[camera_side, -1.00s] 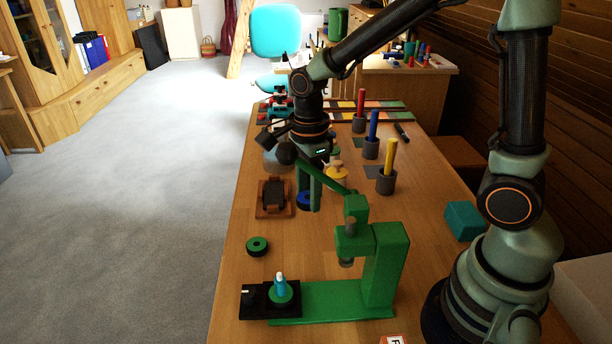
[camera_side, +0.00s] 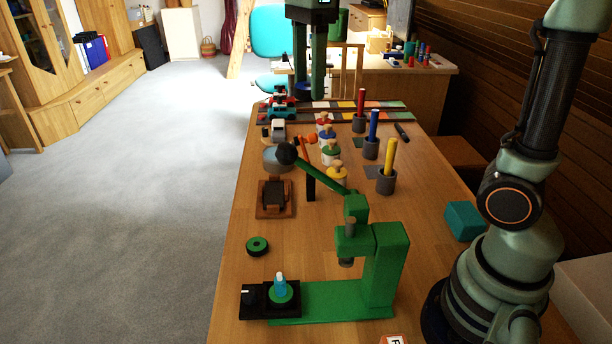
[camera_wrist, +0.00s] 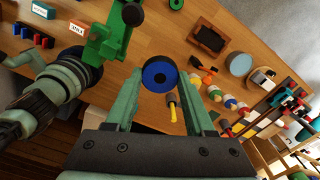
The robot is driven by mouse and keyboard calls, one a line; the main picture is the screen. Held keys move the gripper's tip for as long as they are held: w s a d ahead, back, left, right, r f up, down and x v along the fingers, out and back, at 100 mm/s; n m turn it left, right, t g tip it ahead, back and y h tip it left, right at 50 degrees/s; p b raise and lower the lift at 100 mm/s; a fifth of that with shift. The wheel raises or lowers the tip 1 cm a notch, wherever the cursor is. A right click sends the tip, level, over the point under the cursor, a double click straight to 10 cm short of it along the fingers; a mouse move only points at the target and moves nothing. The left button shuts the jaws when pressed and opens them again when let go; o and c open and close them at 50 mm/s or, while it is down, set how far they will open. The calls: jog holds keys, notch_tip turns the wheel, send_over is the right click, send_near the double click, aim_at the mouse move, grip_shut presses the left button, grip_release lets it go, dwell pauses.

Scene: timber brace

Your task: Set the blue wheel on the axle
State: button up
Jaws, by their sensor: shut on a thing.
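My gripper (camera_side: 309,92) is shut on the blue wheel (camera_side: 307,88) and holds it high, in front of the far end of the table in the side view. In the wrist view the blue wheel (camera_wrist: 159,75), with a dark centre, sits between my two fingers. A light-blue pin with a pale tip (camera_side: 280,282), which looks like the axle, stands upright at the near end. A green disc (camera_side: 280,299) is around its foot, on a black plate. The wheel is well apart from the pin.
A green press (camera_side: 385,265) with a raised lever stands right of the pin. A loose green wheel (camera_side: 257,246) lies behind the plate. Coloured rods in grey cups (camera_side: 387,182), several knobbed pieces (camera_side: 331,152) and a brown tray (camera_side: 275,198) stand farther back.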

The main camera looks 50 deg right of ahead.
jog(key=r, duration=0.3)
jog(key=shift+a+r, duration=0.35)
jog(key=shift+a, duration=0.05)
jog(key=s+a+n, duration=0.3)
jog(key=a, duration=0.4)
jog(key=s+a+n, duration=0.3)
jog(key=a, duration=0.3)
send_near(279, 274)
jog(key=shift+m, duration=0.3)
jog(key=shift+f, duration=3.8)
jog(key=o, duration=1.4)
